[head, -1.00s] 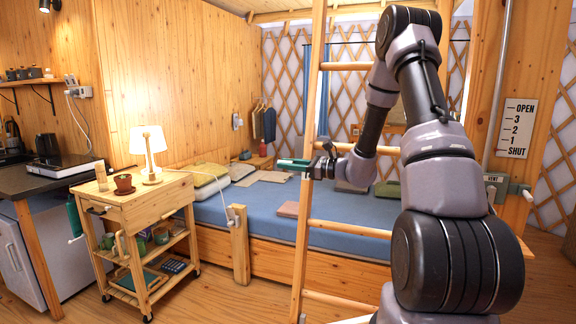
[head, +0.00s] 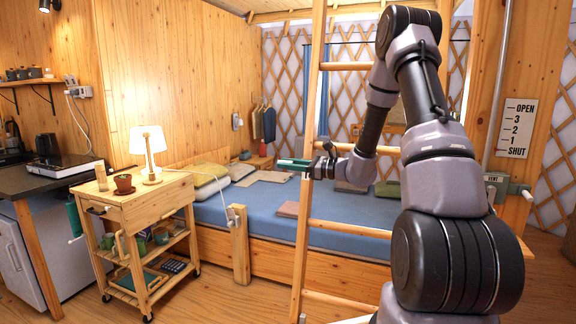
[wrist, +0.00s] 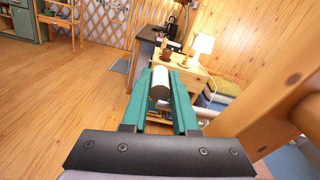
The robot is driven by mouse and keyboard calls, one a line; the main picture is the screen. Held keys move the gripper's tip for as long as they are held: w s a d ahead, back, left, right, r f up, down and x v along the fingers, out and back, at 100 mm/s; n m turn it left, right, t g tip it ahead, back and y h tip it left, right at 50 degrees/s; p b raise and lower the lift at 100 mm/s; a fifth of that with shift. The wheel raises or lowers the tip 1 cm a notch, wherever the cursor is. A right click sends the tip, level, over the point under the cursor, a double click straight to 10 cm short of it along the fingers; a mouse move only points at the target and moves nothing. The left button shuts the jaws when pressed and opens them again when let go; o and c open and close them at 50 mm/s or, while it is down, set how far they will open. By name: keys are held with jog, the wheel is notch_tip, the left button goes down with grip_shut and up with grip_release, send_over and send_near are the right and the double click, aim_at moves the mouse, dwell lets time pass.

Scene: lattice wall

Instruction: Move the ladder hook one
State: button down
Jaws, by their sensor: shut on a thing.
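My gripper (head: 292,163) has green fingers and reaches across the left rail of the wooden ladder (head: 302,235) in the head view. In the wrist view the fingers (wrist: 160,88) are shut on a short pale cylinder (wrist: 158,84), held near their tips. It may be the ladder hook; its shape beyond the fingers is hidden, and in the head view I cannot make it out. A thick wooden beam (wrist: 262,112), probably the ladder rail, stands close at the right of the fingers in the wrist view.
The blue bed (head: 265,205) lies behind the ladder. A wooden trolley (head: 150,205) with a lit lamp (head: 150,150) and a plant pot (head: 123,183) stands left. A short wooden post (head: 239,245) stands before the bed. Open floor (wrist: 65,95) shows left in the wrist view.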

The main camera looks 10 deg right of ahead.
jog(key=shift+f, duration=0.2)
notch_tip(320, 180, down, 7)
jog(key=w+d+n, duration=0.1)
jog(key=w+n, duration=0.1)
jog(key=n, duration=1)
jog(key=shift+d+f, duration=0.15)
jog(key=shift+d, duration=0.05)
jog(key=shift+n, duration=0.3)
jog(key=c, duration=0.7)
grip_release()
jog(key=shift+w, duration=0.1)
jog(key=shift+d, duration=0.1)
